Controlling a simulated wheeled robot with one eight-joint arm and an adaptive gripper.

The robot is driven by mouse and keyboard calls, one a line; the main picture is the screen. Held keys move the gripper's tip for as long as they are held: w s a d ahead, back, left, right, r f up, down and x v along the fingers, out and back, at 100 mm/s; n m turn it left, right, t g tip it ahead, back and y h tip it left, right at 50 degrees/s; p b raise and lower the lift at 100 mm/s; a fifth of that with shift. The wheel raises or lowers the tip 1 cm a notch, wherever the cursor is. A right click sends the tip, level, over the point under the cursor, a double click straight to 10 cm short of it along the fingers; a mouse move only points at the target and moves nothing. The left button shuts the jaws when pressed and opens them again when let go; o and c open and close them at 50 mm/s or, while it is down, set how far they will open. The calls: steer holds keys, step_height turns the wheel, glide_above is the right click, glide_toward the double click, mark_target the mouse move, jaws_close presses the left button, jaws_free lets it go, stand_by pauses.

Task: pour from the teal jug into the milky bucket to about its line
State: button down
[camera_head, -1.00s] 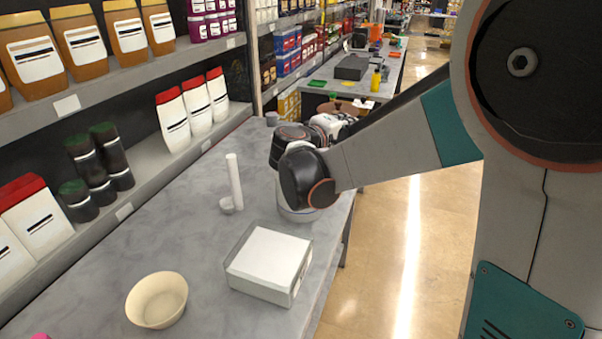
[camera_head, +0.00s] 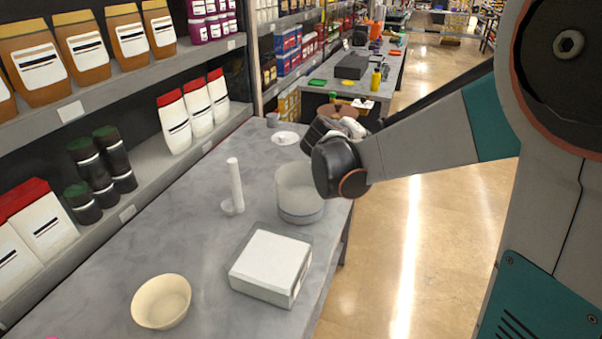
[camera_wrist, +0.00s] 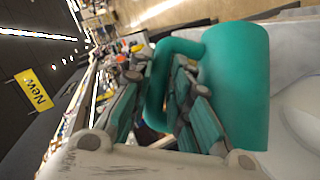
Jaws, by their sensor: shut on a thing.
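The milky bucket (camera_head: 298,192) stands on the grey counter near its right edge. It is translucent with a darker band low on its side. In the wrist view, the teal jug (camera_wrist: 238,85) fills the right side, and my gripper (camera_wrist: 160,95) is shut on its handle. In the head view my wrist is above and right of the bucket, and the jug is hidden behind my arm. Whether the jug is pouring, and how full the bucket is, I cannot tell.
A white-topped box (camera_head: 271,263) stands in front of the bucket, and a cream bowl (camera_head: 161,302) nearer left. A white upright post (camera_head: 235,185) stands left of the bucket. A white plate (camera_head: 286,138) lies behind.

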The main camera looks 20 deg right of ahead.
steer(key=shift+s+d+m+y+p, duration=0.1)
steer(key=shift+d+m+y+p, duration=0.3)
steer(key=shift+d+y+p, duration=0.25)
steer(key=shift+s+d+f+m+y+p, duration=0.1)
steer(key=shift+d+f+m+y+p, duration=0.15)
steer(key=shift+d+y, duration=0.15)
steer(key=shift+d+f+m+y+p, duration=0.1)
steer(key=shift+d+m+y+p, duration=0.05)
steer(key=shift+d+y+p, duration=0.15)
steer(key=d+f+m+y+b, duration=0.1)
steer(key=d+f+y+b, duration=0.1)
steer(key=f, duration=0.5)
steer(key=d+f+m+y+b, duration=0.2)
steer(key=d+f+y+b, duration=0.1)
steer(key=f+b, duration=0.3)
steer(key=shift+s+d+f+y, duration=0.25)
steer(key=shift+d+f+y, duration=0.1)
steer(key=shift+d+f, duration=0.35)
steer(key=shift+r, duration=0.1)
step_height(320, 180, up, 2)
steer(key=shift+r+p, duration=0.1)
steer(key=shift+p, duration=0.2)
